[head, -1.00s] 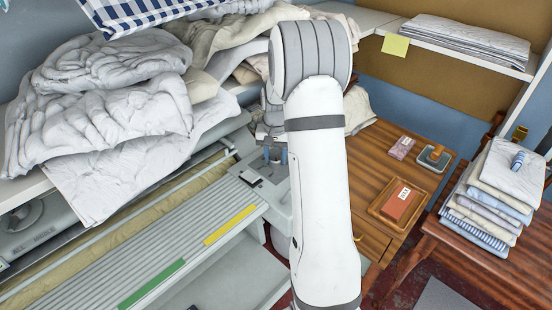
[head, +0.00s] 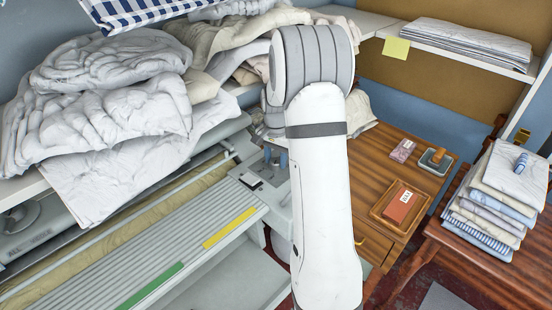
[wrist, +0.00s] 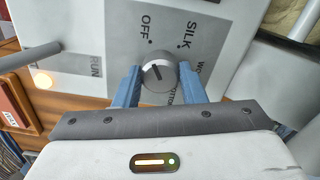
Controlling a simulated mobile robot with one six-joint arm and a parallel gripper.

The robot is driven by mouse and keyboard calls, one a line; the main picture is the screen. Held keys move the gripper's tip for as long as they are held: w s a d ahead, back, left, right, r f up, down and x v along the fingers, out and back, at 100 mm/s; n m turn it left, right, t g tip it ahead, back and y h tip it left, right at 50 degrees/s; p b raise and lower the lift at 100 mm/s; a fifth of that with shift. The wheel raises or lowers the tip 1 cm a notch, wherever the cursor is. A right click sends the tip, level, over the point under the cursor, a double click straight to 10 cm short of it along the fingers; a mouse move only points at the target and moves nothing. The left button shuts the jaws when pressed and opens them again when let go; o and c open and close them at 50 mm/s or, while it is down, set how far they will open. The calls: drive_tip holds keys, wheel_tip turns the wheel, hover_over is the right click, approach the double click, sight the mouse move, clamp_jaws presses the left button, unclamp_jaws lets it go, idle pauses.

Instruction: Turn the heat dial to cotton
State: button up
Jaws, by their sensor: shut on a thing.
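The heat dial (wrist: 159,71) is a round grey knob with a dark pointer line on a grey panel, seen in the wrist view. The labels OFF and SILK are readable; the wool and cotton labels are partly covered by the right finger. The pointer slants, and I cannot tell for sure which label it marks. My gripper (wrist: 160,79) has its two blue fingers on either side of the dial, shut on it. In the head view my gripper (head: 275,158) is over the control panel at the ironer's right end, and the dial is hidden there.
A lit lamp (wrist: 42,79) sits beside a RUN label in the wrist view. White crumpled laundry (head: 110,120) lies on the shelf left of my arm. A wooden cabinet (head: 365,165) with a small tray (head: 378,211) stands right. Folded cloths (head: 490,200) are stacked farther right.

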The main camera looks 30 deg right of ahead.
sight(276, 161)
drive_tip(key=o, duration=1)
drive_tip(key=shift+r+b, duration=0.3)
drive_tip(key=shift+r, duration=3.65)
